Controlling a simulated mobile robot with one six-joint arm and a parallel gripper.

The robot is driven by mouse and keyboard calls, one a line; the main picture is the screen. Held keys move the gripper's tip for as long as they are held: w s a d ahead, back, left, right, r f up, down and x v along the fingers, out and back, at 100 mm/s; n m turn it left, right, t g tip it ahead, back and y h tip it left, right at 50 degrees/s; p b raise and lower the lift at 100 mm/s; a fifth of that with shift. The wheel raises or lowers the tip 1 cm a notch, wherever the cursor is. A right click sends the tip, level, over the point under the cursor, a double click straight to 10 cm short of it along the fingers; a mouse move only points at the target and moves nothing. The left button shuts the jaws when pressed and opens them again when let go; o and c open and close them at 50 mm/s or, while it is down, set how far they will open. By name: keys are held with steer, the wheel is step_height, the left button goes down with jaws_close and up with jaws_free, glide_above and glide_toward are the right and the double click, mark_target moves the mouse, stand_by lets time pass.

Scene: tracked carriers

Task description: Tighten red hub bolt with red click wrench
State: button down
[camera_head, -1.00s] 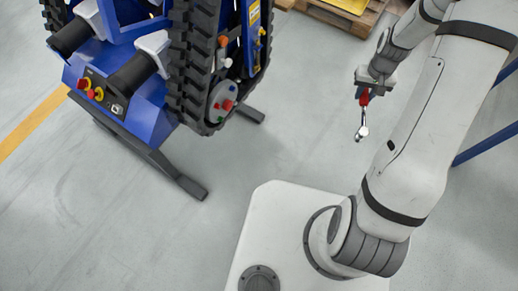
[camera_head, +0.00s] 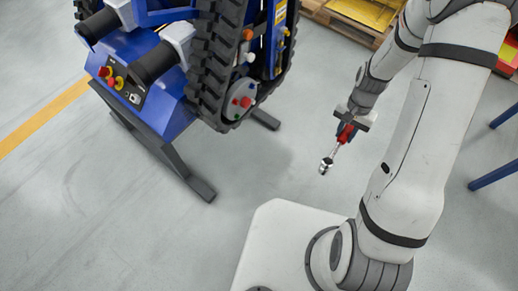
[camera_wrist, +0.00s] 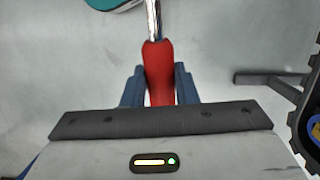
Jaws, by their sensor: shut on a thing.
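The red click wrench (camera_head: 341,140) has a red handle and a shiny metal shaft and head. My gripper (camera_head: 348,127) is shut on its red handle and holds it in the air above the floor. In the wrist view my gripper (camera_wrist: 160,88) has its blue fingers on both sides of the red handle (camera_wrist: 158,70), and the metal shaft runs up out of the picture. The red hub bolt (camera_head: 246,102) sits on the grey hub at the lower end of the carrier's right track, left of the wrench and well apart from it.
The blue tracked carrier (camera_head: 165,95) stands on a dark stand (camera_head: 195,182), with a control panel (camera_head: 122,85) on its front. A wooden pallet (camera_head: 345,28) with a yellow load is at the back. Blue legs (camera_head: 495,178) stand at the right edge. The floor between carrier and wrench is clear.

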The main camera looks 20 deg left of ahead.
steer(key=s+a+f+m+g+y+b, duration=0.1)
steer(key=s+a+f+m+y+b, duration=0.25)
steer(key=a, duration=0.35)
steer(key=s+a+f+m+g+y+b, duration=0.1)
steer(key=s+a+f+m+y+b, duration=0.1)
steer(key=a+m+b, duration=0.3)
steer(key=s+a+f+m+g+y+b, duration=0.1)
steer(key=s+a+f+m+y+b, duration=0.15)
steer(key=a, duration=0.55)
steer(key=w+a+f+m+t+y+b, duration=0.4)
steer(key=a+f+m+t+y+b, duration=0.3)
steer(key=m+t+b, duration=0.3)
steer(key=shift+w+f+t+y+b, duration=0.4)
steer(key=shift+f+t+y+b, duration=0.3)
steer(key=shift+f+t+b, duration=0.35)
steer(key=shift+r, duration=0.15)
